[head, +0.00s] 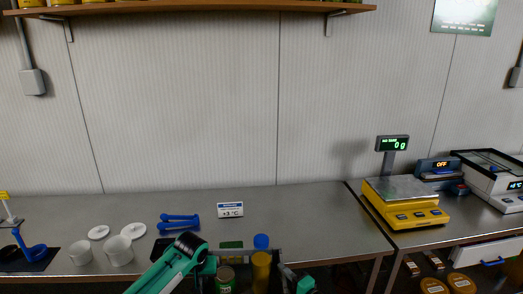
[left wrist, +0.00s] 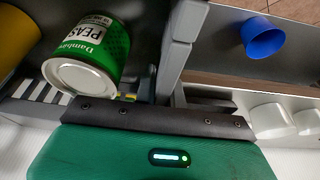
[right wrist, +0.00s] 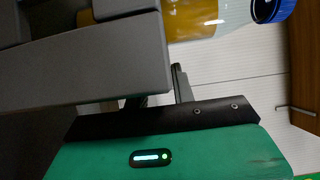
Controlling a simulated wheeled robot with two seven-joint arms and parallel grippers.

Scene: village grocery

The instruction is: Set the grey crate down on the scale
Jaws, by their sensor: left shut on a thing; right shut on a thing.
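The grey crate shows as a wall in the left wrist view (left wrist: 185,45) and as a large grey wall in the right wrist view (right wrist: 90,60). In the head view it is at the bottom edge, mostly cut off, in front of the counter. It holds a green peas can (left wrist: 92,50), a blue-capped bottle (head: 261,262) and other goods. My left gripper (head: 208,260) is shut on its left side, my right gripper (head: 286,274) on its right side. The yellow scale (head: 405,213) stands far to the right on another counter, its plate bare, its display (head: 393,144) reading 0 g.
The steel counter (head: 320,225) ahead holds white cups (head: 119,250), lids, a blue-handled tool (head: 179,221) and a small temperature sign (head: 230,210). Right of the scale stand a device reading OFF (head: 440,168) and a white scale (head: 495,180). Goods sit below the right counter.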

